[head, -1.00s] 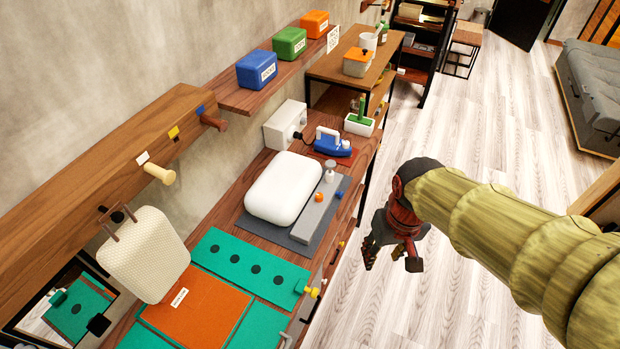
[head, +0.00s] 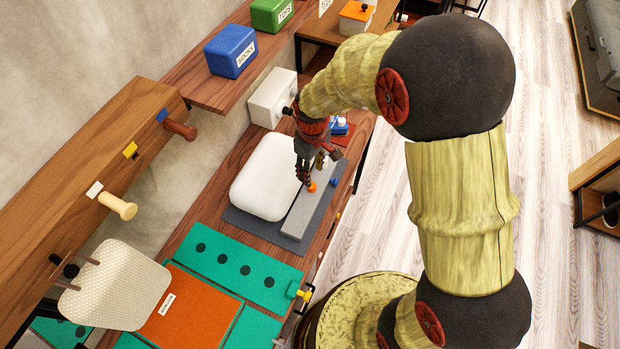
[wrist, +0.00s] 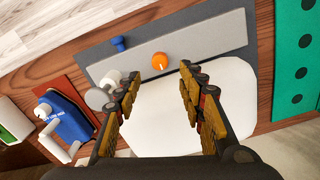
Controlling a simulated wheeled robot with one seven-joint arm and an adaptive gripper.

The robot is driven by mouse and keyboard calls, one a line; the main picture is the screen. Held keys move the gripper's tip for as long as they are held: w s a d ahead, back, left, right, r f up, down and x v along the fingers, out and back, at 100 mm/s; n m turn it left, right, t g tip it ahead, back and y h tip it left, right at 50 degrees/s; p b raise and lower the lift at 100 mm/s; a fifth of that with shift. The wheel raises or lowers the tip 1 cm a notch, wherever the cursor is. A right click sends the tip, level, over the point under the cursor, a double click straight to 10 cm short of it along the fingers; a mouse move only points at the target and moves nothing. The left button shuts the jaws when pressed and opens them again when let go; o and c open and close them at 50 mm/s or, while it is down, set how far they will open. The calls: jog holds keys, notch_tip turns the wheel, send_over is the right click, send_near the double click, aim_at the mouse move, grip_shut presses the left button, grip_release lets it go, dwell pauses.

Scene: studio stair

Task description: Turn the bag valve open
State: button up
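A white, puffy bag-like block (head: 262,182) lies on a dark grey mat (head: 240,222). Beside it is a grey bar (head: 303,212) with an orange knob (head: 312,187) and a blue knob (head: 335,182); no label shows which one is the bag valve. In the wrist view the orange knob (wrist: 160,61) lies just beyond and between my fingertips, and the blue knob (wrist: 119,43) is left of it. My gripper (head: 312,172) is open and empty, pointing down above the bar. I cannot tell any contact. A white round-topped piece (wrist: 102,94) is partly hidden by the left finger.
A blue iron (wrist: 66,117) stands on a red mat near the bar. A white box (head: 271,97) stands against the wall. Green panels (head: 240,257) and an orange panel (head: 190,312) lie nearer along the counter. A shelf (head: 200,85) with coloured boxes overhangs the back.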

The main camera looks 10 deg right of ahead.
aim_at(312, 187)
notch_tip(312, 187, down, 8)
jog(key=shift+r+b, duration=0.2)
jog(key=shift+b, duration=0.5)
jog(key=shift+c, duration=0.2)
grip_shut()
